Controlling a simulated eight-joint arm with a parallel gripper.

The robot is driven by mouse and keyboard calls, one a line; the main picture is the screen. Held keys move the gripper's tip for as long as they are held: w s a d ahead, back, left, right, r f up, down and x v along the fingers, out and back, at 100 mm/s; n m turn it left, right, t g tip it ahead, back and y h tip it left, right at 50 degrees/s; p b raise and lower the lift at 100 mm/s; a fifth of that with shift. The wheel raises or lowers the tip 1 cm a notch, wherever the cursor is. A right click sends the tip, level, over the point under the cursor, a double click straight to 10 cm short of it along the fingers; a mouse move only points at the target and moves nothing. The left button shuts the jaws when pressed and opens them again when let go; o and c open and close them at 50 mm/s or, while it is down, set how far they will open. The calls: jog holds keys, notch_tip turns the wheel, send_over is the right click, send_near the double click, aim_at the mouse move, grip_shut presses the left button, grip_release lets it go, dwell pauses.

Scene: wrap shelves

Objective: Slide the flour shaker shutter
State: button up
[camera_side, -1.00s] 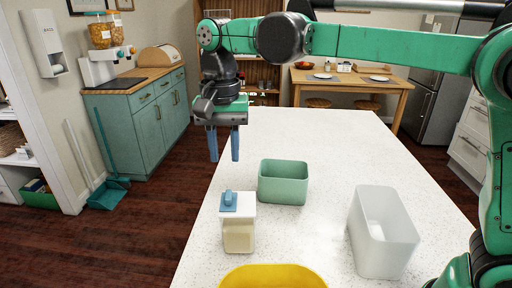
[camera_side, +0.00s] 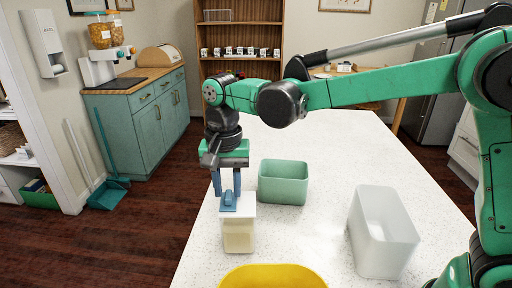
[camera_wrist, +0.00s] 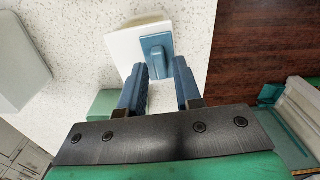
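The flour shaker (camera_side: 238,235) stands upright near the left edge of the white counter, with a pale cream body and a square white lid. A blue shutter (camera_side: 229,204) with a raised tab lies on the left part of the lid. In the wrist view the shutter (camera_wrist: 155,46) shows on the white lid (camera_wrist: 122,46). My gripper (camera_side: 227,188) points down just above the shaker, its two blue fingers apart. In the wrist view the gripper (camera_wrist: 160,70) is open and empty, with the tab just beyond the gap. Whether a finger touches the tab cannot be told.
A green bin (camera_side: 284,182) stands close behind and right of the shaker. A white translucent bin (camera_side: 383,235) stands to the right, and a yellow container (camera_side: 273,277) is at the front. The counter (camera_side: 310,245) is clear between them. Its left edge is near the shaker.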

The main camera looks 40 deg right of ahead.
jog(key=shift+f, duration=0.65)
jog(key=shift+r, duration=0.3)
jog(key=c, duration=0.4)
